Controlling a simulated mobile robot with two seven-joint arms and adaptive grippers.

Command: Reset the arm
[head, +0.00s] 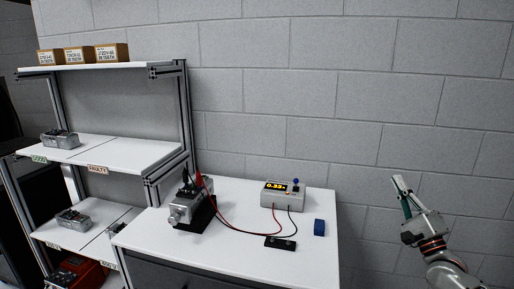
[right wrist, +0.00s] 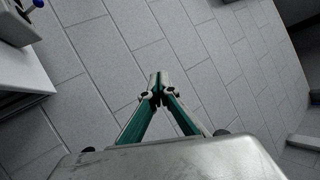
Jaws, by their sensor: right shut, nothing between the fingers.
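My right gripper (head: 400,183) is raised at the right of the head view, in front of the grey block wall and clear of the table. It is shut and empty. In the right wrist view its fingertips (right wrist: 158,82) meet with nothing between them. My left gripper is not in view. A servo motor (head: 187,204) rests on a black stand on the white table (head: 240,243), with red and black leads clipped to it. The leads run to a meter (head: 284,195) whose display reads about 0.33.
A shelf rack (head: 120,152) at left holds several servos and small boxes (head: 80,54), with a red bin (head: 70,275) low down. The space around my right gripper is free.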

